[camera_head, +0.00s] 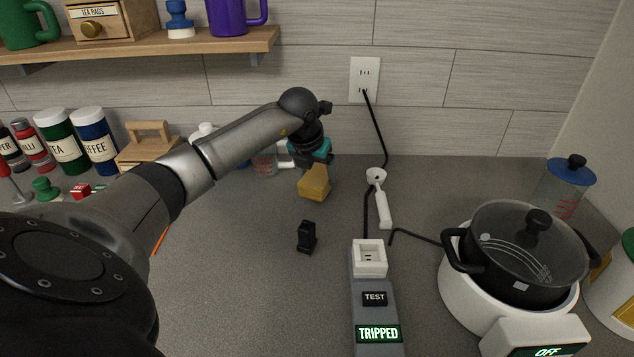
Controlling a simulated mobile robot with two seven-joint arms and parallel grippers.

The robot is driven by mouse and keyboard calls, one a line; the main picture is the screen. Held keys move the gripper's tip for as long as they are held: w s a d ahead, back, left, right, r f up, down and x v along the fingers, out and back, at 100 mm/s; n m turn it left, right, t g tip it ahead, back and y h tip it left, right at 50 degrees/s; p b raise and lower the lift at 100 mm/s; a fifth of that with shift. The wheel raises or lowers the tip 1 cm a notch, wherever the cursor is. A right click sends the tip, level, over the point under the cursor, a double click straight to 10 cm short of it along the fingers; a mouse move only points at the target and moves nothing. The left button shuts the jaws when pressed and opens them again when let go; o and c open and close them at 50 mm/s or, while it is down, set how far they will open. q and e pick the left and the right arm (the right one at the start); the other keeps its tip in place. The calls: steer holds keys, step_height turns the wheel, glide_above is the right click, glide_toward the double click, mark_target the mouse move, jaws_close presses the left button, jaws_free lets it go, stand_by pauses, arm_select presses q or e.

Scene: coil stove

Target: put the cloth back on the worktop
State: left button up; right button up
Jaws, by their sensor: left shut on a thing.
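My left arm reaches in from the left over the worktop (225,250). My left gripper (314,164) points down and is shut on the mustard-yellow cloth (314,184). The cloth hangs bunched below the fingers. I cannot tell whether its lower edge touches the worktop. The fingertips are partly hidden by the cloth and the teal part of the hand. My right gripper is not in view.
A small black object (307,237) stands in front of the cloth. A power strip reading TRIPPED (376,310), a white-handled item (383,208) and a lidded pot (520,255) on the stove (465,305) are to the right. Canisters (92,140) stand at the back left.

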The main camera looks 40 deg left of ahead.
arm_select(q)
step_height(320, 180, down, 2)
steer(key=shift+f, duration=0.1)
steer(key=shift+f, duration=0.15)
steer(key=o, duration=1.2)
steer(key=shift+c, duration=0.2)
steer(key=shift+r, duration=0.45)
steer(key=p+v, duration=0.1)
steer(key=v, duration=1)
steer(key=shift+r, duration=0.3)
steer(key=shift+s, duration=0.15)
